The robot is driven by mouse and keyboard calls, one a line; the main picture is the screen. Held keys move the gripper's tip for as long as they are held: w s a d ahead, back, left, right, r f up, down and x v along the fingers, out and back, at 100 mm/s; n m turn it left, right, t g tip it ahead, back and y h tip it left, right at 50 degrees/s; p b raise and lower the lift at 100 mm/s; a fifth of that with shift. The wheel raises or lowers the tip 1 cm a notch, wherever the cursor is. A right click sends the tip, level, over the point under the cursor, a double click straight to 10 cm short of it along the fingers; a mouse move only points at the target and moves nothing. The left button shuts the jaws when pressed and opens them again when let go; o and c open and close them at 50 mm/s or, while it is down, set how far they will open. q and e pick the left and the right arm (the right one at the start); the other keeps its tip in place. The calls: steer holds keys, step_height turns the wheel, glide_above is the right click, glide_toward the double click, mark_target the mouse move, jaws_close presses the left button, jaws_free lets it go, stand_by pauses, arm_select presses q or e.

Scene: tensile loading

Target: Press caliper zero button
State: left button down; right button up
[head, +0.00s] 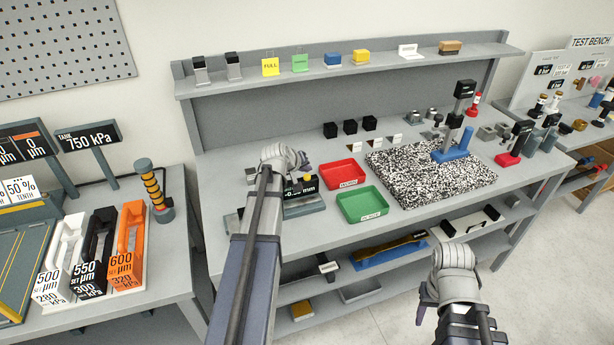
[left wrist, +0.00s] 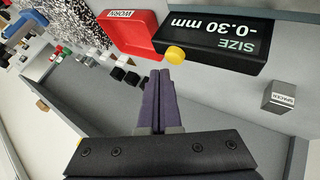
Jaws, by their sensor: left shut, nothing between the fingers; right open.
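The caliper's black readout (left wrist: 222,42) shows "SIZE -0.30 mm" in the left wrist view, with a round yellow button (left wrist: 176,54) on its near edge. In the head view the readout (head: 303,195) is partly hidden behind my left arm and hand. My left gripper (left wrist: 160,74) is shut and empty. Its purple fingertips are close to the yellow button in the left wrist view; I cannot tell whether they touch it. In the head view my left gripper (head: 302,166) is above the readout. My right gripper (head: 425,294) is empty, in front of the bench.
A red tray (head: 343,185) and a green tray (head: 384,205) stand right of the readout. A speckled plate (head: 400,180) with a blue-based stand (head: 455,145) is further right. A small grey block (left wrist: 280,98) labelled "SPACEN" or similar lies near the readout.

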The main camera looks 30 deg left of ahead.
mark_target(306, 179)
arm_select(q)
steer(key=shift+f+b, duration=0.4)
steer(key=shift+b, duration=0.05)
steer(key=shift+f+b, duration=0.55)
stand_by(0.8)
steer(key=shift+r, duration=0.1)
steer(key=shift+r+p, duration=0.9)
steer(key=shift+p, duration=0.1)
step_height(306, 179, up, 5)
steer(key=p, duration=0.5)
